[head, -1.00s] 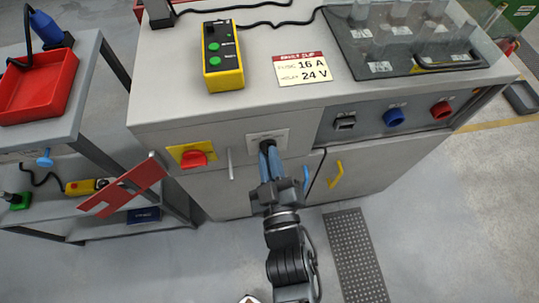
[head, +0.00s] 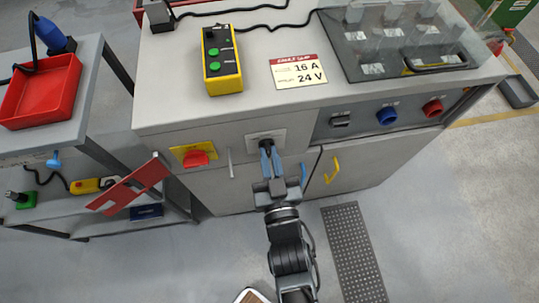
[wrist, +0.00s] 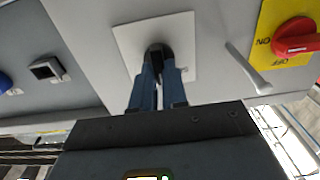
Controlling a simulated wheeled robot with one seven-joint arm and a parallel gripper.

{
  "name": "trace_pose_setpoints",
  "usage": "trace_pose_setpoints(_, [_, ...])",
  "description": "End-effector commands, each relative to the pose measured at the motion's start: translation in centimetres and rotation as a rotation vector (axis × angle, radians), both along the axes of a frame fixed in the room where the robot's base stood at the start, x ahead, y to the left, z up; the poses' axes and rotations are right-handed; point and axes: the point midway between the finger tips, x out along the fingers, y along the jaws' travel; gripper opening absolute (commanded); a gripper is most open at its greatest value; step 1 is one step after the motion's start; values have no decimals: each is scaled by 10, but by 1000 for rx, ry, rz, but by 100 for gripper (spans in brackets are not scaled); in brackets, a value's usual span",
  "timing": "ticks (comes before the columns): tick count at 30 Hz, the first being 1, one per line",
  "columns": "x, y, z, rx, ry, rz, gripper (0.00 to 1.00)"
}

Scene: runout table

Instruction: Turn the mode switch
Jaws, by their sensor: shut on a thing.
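The mode switch is a black knob (wrist: 155,52) on a square pale plate (wrist: 183,30) on the cabinet front. In the head view the knob is mostly hidden by my fingers, and its plate (head: 281,134) shows around it. My gripper (head: 266,147) reaches the knob from the front with its blue fingers. In the wrist view my gripper (wrist: 157,68) has one finger on each side of the knob, shut on it. The knob's pointer and any markings on the plate are too small to read.
A red rotary handle on a yellow plate (head: 195,155) and a thin grey bar handle (head: 230,163) are left of the switch. A yellow door handle (head: 333,170) is at lower right. Blue (head: 387,116) and red (head: 433,107) sockets are farther right. Floor in front is mostly clear.

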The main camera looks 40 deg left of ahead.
Motion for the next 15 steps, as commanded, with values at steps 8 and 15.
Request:
trace_pose_setpoints(8, [0,0,0,1,1,1,0])
trace_pose_setpoints(15, [0,0,0,0,0,0,30])
